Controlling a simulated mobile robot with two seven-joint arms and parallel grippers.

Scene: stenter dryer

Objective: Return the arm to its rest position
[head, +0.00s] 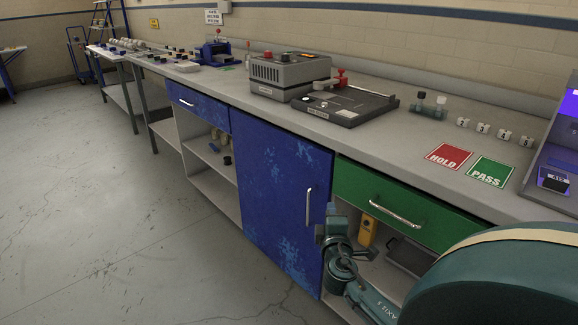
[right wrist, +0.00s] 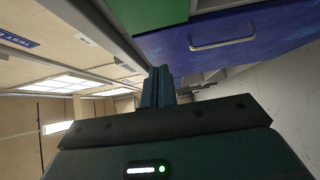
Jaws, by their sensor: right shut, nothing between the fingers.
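My right gripper (head: 331,210) is in front of the bench, near the right edge of the blue cabinet door (head: 272,180) and left of the green drawer (head: 385,195). Its teal arm comes in from the lower right. In the right wrist view the two fingers (right wrist: 159,85) are together with nothing between them. That view is turned, and the blue door with its handle (right wrist: 222,44) shows beyond the fingers. From these views I cannot tell whether the gripper touches the door. My left gripper is not in view.
The blue door and green drawer look shut. A yellow object (head: 367,230) and a dark tray (head: 408,257) are in the open shelf below the drawer. The grey worktop (head: 410,140) carries a grey machine (head: 290,74) and HOLD (head: 449,157) and PASS (head: 491,172) mats. The floor at left is clear.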

